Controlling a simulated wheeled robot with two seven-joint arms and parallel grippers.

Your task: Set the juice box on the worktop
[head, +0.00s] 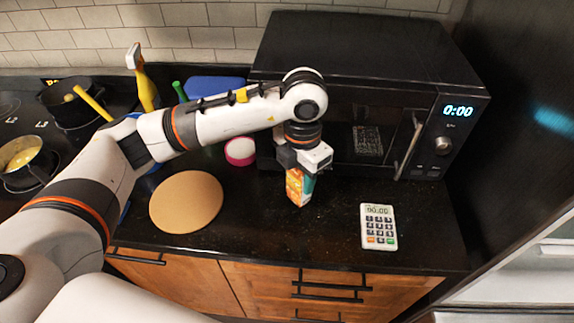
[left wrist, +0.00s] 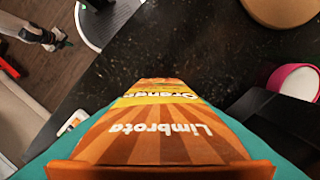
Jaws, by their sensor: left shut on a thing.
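The juice box (head: 298,188) is an orange and teal carton hanging below my left gripper (head: 302,166) in the head view. My left gripper is shut on it, over the dark worktop (head: 270,235) in front of the microwave. In the left wrist view the juice box (left wrist: 165,125) fills the lower middle, with lettering on its orange face. The head view does not clearly show whether its bottom touches the worktop.
A round tan board (head: 186,201) lies left of the juice box, and a white and pink round item (head: 240,151) stands behind. A calculator-like keypad device (head: 378,226) lies to the right. The black microwave (head: 365,90) stands behind. Worktop around the box is clear.

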